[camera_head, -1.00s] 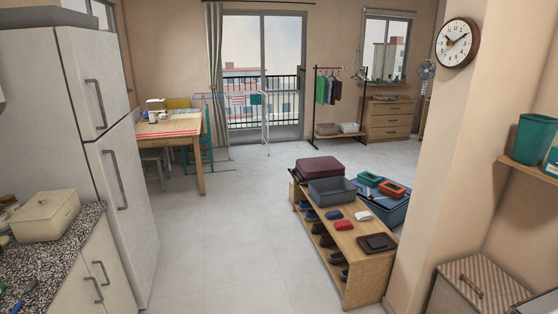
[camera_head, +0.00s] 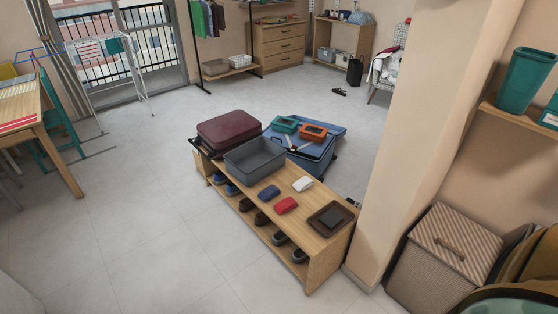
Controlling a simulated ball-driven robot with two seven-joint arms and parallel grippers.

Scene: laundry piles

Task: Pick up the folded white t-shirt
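A small folded white cloth item (camera_head: 303,184), which looks like the folded white t-shirt, lies on top of the wooden shoe bench (camera_head: 318,236). A folded red item (camera_head: 286,205) and a folded dark blue item (camera_head: 269,193) lie near it. A grey bin (camera_head: 254,157) stands on the bench to their left, and a brown tray (camera_head: 331,218) with a dark object in it lies to their right. Neither of my grippers shows in the head view.
Behind the bench lies an open blue suitcase (camera_head: 309,152) with green and orange-red items on it. A maroon suitcase (camera_head: 229,130) is at the bench's far end. A wall pillar (camera_head: 420,140) and a lidded hamper (camera_head: 443,262) stand on the right. The floor left of the bench is clear.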

